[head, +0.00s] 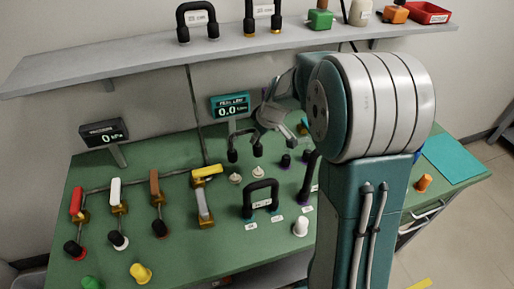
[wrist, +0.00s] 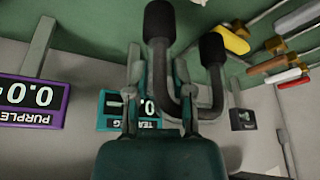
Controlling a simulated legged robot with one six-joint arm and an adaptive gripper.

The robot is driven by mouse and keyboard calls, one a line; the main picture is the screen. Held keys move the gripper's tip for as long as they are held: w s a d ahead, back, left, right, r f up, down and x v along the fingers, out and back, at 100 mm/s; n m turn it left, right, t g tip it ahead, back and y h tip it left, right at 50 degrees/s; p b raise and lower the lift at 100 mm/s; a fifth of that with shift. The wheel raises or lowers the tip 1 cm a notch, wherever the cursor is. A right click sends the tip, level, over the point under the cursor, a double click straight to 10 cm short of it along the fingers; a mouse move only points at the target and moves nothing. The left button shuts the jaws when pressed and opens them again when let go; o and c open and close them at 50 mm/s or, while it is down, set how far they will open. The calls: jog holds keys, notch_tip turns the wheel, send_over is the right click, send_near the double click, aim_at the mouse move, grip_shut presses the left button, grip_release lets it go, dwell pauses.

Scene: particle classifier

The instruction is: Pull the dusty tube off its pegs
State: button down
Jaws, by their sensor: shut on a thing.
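The dusty grey U-shaped tube (head: 245,134) has black end cuffs and hangs over the bench with both ends down. My gripper (head: 277,117) is shut on its bend. In the wrist view the tube (wrist: 188,98) shows between the fingers of my gripper (wrist: 160,95), both black ends free. Two pale pegs, a left one (head: 235,178) and a right one (head: 258,172), stand on the bench below the tube. The tube ends appear apart from them, with a gap between.
A dark labelled tube (head: 262,196) stands in front of the pegs. A teal display (head: 230,106) stands behind my gripper. Several coloured-handled valves (head: 118,192) are at left. A shelf (head: 130,62) with more tubes runs above. My arm hides part of the bench at right.

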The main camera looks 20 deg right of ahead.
jog(key=shift+r, duration=0.75)
jog(key=shift+r, duration=2.3)
jog(key=shift+r, duration=1.45)
